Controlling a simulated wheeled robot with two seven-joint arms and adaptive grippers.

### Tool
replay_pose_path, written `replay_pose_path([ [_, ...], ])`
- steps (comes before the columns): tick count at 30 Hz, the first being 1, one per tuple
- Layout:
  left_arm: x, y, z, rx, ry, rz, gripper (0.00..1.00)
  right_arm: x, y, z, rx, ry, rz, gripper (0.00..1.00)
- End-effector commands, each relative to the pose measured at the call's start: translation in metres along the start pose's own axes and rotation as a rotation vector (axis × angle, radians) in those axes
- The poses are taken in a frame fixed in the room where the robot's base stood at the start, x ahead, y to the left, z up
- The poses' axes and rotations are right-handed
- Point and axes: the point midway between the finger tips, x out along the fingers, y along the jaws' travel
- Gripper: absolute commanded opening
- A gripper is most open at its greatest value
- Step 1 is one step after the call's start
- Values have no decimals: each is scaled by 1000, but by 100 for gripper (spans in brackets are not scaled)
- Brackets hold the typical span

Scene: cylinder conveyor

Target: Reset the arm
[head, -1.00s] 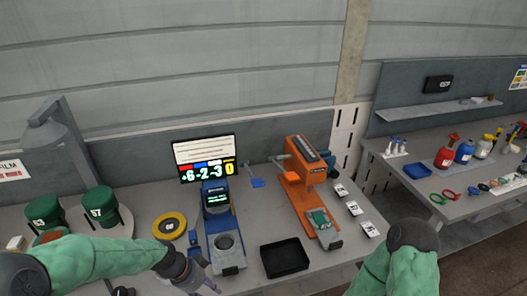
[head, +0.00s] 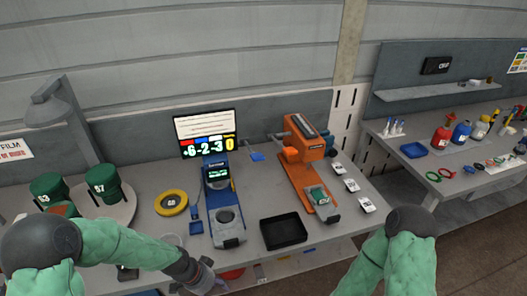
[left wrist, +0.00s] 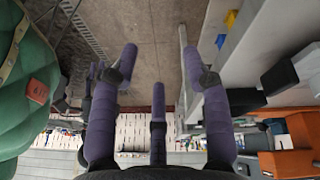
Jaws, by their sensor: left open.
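My left arm, in green padding, comes in from the left in the head view, over the front of the workbench (head: 330,253). Its gripper (head: 203,283) is at the bottom edge, in front of the blue machine (head: 229,240), with its fingertips not clearly seen. In the left wrist view the purple fingers of the left gripper (left wrist: 160,62) are spread apart with nothing between them, and floor shows beyond. My right arm (head: 385,260) shows at the bottom right, and its gripper is out of view.
A black tray (head: 283,232) and an orange press (head: 310,180) stand right of the blue machine. A yellow ring (head: 171,203) and green cylinders (head: 104,185) are left of it. A second bench (head: 465,186) stands at the right, beyond a gap.

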Motion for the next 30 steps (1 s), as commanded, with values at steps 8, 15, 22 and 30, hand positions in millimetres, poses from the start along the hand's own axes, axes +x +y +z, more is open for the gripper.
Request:
replay_pose_path([
  [8, 94, 27, 39, -416, -32, 10, 48, 28, 10, -1, 0, 0, 0, 40],
  [15, 160, 61, 73, -795, -49, 9, 48, 48, 17, -2, 0, 0, 0, 40],
  [22, 193, 85, 93, -1034, -52, 7, 48, 59, 21, -2, 0, 0, 0, 40],
  [30, 197, 90, 96, -1091, -50, 5, 48, 59, 21, -2, 0, 0, 0, 40],
])
